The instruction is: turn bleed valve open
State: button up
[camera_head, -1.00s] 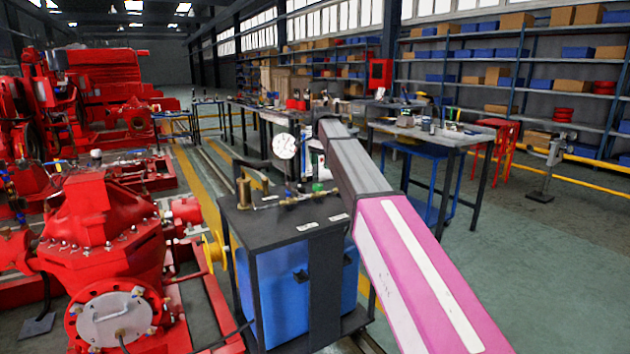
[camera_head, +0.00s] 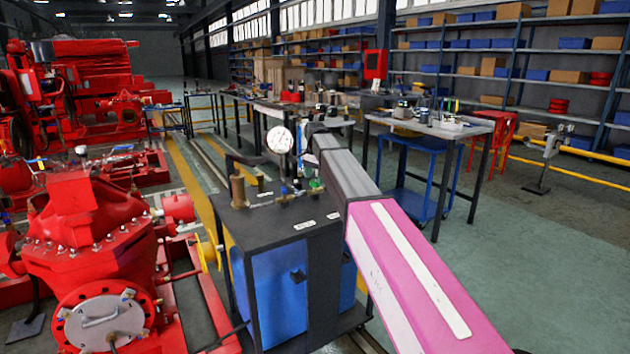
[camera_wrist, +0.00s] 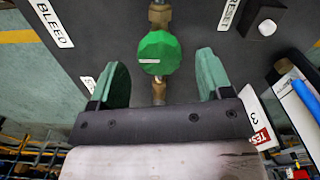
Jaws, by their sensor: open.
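The bleed valve has a faceted green knob (camera_wrist: 160,53) with a white mark lying about crosswise in the wrist view. It sits on a brass fitting and pipe (camera_wrist: 160,14) over the dark panel. In the head view the green knob (camera_head: 316,185) shows small on the cart top, just left of my arm. My gripper (camera_wrist: 162,66) is open, with one green finger on each side of the knob. Gaps show between both fingers and the knob in the wrist view; depth is hard to tell. My fingers are not clearly visible in the head view.
The black-topped blue cart (camera_head: 232,222) carries a pressure gauge (camera_head: 279,140) and brass fittings. The panel has a BLEED label (camera_wrist: 50,22), a RESET label (camera_wrist: 229,14) and a black block (camera_wrist: 264,24). A red pump (camera_head: 85,235) stands left. Open floor lies right.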

jog(key=shift+f, duration=0.85)
jog(key=c, duration=0.9)
